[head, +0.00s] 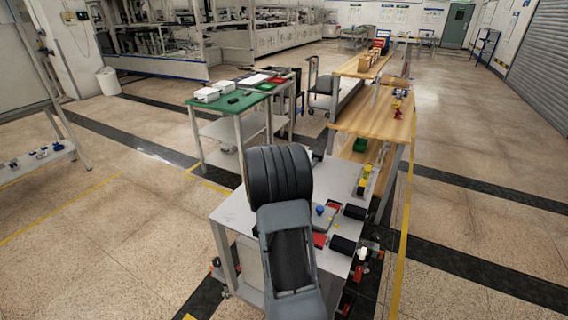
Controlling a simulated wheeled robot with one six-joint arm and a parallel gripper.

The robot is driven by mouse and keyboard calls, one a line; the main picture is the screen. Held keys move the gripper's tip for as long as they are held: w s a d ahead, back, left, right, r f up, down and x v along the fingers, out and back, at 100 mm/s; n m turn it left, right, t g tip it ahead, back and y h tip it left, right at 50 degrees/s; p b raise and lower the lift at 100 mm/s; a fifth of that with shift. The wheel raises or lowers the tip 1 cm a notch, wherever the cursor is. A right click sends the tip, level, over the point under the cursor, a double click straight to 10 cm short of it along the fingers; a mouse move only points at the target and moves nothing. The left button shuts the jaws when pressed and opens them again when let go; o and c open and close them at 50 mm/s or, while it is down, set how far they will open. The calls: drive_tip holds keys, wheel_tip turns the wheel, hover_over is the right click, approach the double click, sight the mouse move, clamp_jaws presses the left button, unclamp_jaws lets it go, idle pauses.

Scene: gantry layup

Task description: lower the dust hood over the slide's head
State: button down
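A light grey table (235,212) stands in front of me. My own dark grey arm covers much of it, and my gripper is not in view. A small grey unit with a blue knob (320,210) sits on the table just right of the arm; I cannot tell whether it is the slide's head. Black blocks (355,212) and red pieces (320,240) lie near it. I cannot make out the dust hood; it may be hidden behind the arm.
A green-topped table (225,103) with white boxes stands behind to the left. A wooden bench (370,118) runs behind to the right. A shelf (35,165) with small parts is at far left.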

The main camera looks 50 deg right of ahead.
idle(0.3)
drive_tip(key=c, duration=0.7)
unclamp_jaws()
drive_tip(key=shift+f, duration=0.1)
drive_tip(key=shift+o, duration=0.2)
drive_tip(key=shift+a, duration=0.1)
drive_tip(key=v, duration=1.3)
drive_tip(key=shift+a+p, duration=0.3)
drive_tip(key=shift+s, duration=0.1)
